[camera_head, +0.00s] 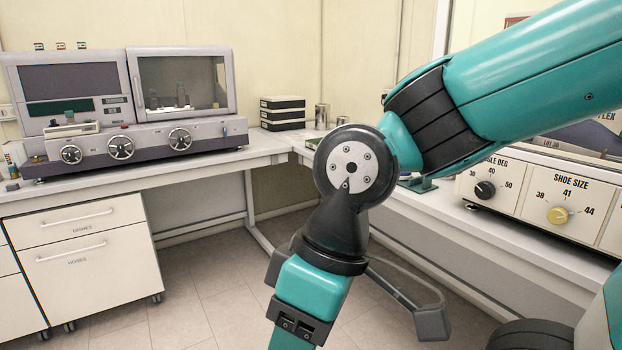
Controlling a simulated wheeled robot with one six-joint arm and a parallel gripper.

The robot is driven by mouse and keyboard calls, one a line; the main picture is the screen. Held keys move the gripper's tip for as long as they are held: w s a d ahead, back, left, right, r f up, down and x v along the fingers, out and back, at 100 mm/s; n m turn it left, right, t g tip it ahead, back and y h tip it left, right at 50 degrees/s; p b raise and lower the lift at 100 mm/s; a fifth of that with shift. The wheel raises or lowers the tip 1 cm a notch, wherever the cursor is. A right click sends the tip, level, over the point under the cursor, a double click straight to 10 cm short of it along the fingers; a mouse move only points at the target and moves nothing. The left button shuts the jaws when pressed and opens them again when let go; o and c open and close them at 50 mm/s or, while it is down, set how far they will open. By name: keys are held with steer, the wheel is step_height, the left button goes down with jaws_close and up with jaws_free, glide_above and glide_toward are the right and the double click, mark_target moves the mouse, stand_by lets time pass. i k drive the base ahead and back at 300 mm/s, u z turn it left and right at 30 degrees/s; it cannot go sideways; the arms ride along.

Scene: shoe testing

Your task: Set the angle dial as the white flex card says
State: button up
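The angle dial is a black knob (485,189) on the cream front panel at the right. Its label reads "...GLE DEG", with 40 and 50 legible around it; the left end is hidden by my arm. Its pointer direction is too small to read. A sign partly showing "FLEX" (606,117) with a "LOT" line stands behind the panel at the right edge. My arm covers most of it, and I cannot tell whether it is the white flex card. No angle instruction is readable. My teal arm crosses the foreground; its gripper is out of view below.
A grey machine (120,105) with several knobs stands on the left bench. Black boxes (283,112) and metal cans stand in the corner. Open floor (210,285) lies between the benches.

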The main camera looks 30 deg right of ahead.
mark_target(485, 189)
steer(key=i, duration=2.85)
steer(key=z, duration=3.1)
